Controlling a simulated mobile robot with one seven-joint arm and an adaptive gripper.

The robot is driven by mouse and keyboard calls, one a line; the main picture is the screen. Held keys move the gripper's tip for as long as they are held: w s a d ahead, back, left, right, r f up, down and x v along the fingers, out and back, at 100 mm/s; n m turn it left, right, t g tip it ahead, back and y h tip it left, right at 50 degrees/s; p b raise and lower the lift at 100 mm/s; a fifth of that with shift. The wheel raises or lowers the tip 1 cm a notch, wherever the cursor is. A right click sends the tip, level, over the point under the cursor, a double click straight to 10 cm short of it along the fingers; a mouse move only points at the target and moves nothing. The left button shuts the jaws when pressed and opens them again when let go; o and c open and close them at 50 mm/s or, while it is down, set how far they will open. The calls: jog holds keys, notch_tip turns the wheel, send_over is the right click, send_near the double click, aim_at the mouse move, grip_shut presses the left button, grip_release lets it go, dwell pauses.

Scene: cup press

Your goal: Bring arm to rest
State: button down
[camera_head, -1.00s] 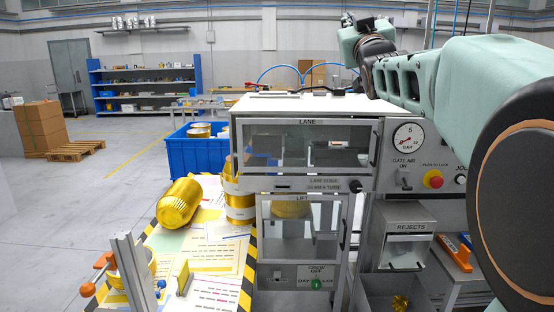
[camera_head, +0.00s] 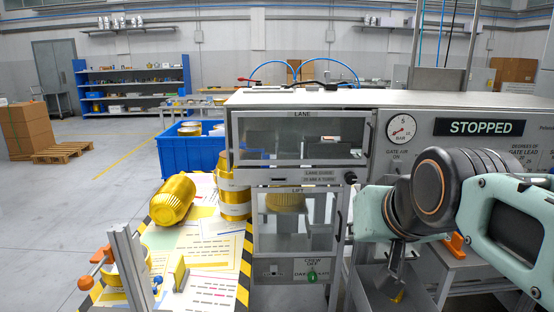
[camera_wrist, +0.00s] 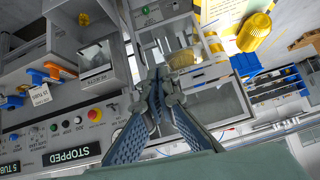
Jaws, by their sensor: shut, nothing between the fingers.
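In the wrist view my gripper (camera_wrist: 155,88) is shut and empty, with its fingers in front of the press. In the head view my arm is bent at the right, in front of the press panel, and hides part of its controls and the rejects opening. The press (camera_head: 290,178) stands in the middle, with a LANE window above a LIFT window. A gold ribbed cup shows behind the LIFT window (camera_head: 285,200). The sign (camera_head: 480,127) reads STOPPED; it also shows in the wrist view (camera_wrist: 72,155).
A large gold cup (camera_head: 172,199) lies on its side on the paper-covered table at the left, beside stacked gold pieces (camera_head: 234,195). A blue crate (camera_head: 190,155) stands behind. A metal post (camera_head: 128,255) rises at the front.

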jog(key=s+a+f+g+p, duration=0.15)
jog(key=s+f+g, duration=0.25)
jog(key=s+f, duration=0.7)
notch_tip(320, 180, up, 14)
jog(key=s+p, duration=0.1)
jog(key=p, duration=1.1)
jog(key=shift+s+d+f+h, duration=0.15)
jog(key=shift+s+d+h, duration=0.05)
jog(key=shift+d+h, duration=0.1)
